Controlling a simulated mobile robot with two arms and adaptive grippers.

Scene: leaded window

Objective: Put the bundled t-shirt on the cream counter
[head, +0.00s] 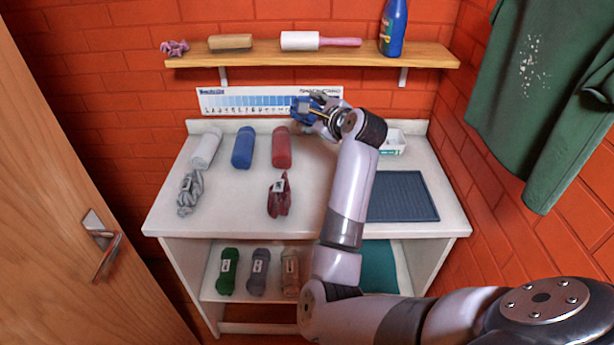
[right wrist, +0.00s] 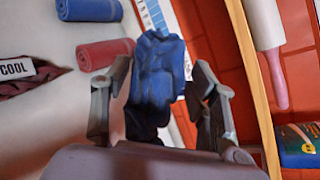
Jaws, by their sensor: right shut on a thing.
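My right gripper (head: 318,112) is shut on a crumpled dark blue bundled t-shirt (head: 303,107), above the back of the cream counter (head: 235,195). In the right wrist view the blue bundle (right wrist: 157,72) sits between the two fingers of the gripper (right wrist: 165,95). I cannot tell whether the bundle touches the counter or the back wall. A grey bundle (head: 190,190) and a maroon bundle (head: 279,197), each with a label, lie on the counter. My left gripper is not in view.
White (head: 206,147), blue (head: 243,147) and red (head: 281,147) rolls lie along the back. A dark ribbed mat (head: 402,196) and a white tray (head: 393,143) are at right. A wooden shelf (head: 290,57) hangs above. Green, grey and brown rolls lie below. Bare counter shows between the bundles.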

